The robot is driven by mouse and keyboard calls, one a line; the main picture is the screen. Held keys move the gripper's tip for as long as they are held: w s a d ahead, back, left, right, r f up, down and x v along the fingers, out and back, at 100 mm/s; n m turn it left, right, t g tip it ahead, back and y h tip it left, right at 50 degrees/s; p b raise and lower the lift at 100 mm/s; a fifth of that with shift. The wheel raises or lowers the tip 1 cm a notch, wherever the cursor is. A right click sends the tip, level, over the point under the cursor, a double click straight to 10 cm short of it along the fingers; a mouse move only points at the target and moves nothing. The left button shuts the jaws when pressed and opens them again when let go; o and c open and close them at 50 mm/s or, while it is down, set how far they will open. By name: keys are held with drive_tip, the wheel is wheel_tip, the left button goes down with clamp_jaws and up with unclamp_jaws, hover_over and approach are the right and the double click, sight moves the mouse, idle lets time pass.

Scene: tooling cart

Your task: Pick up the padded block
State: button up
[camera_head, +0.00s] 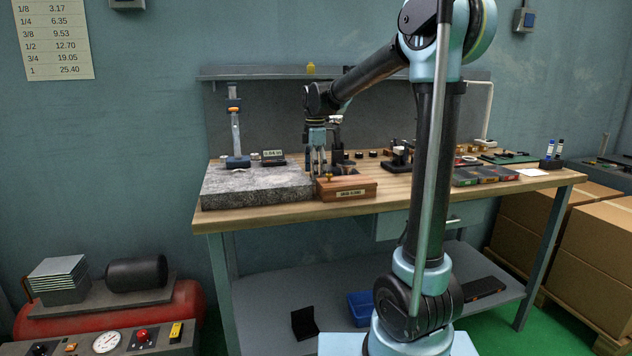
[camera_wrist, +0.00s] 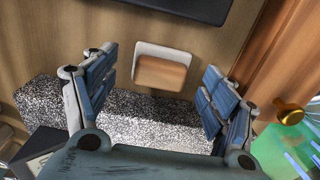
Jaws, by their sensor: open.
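The padded block (camera_wrist: 162,73) shows in the wrist view as a small tan block with a pale, rounded-corner pad at its edges. It lies by the edge of the speckled granite plate (camera_wrist: 150,108), over the wooden surface as seen from here. My gripper (camera_wrist: 158,66) is open, with one blue-padded finger to each side of the block and clear gaps between. In the head view my gripper (camera_head: 318,172) points down at the granite plate's right end, behind a wooden box (camera_head: 346,190). I cannot make out the block in the head view.
The wooden box with a brass knob (camera_wrist: 288,112) stands close to the right finger. A height gauge (camera_head: 236,150) and a small display (camera_head: 273,157) stand at the left. Small parts and trays (camera_head: 485,176) lie on the bench (camera_head: 400,190) to the right.

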drive_tip(key=shift+f, duration=0.7)
drive_tip(key=shift+c, duration=0.4)
drive_tip(key=c, duration=1.2)
wheel_tip(320, 180, up, 10)
drive_tip(key=shift+r, duration=0.1)
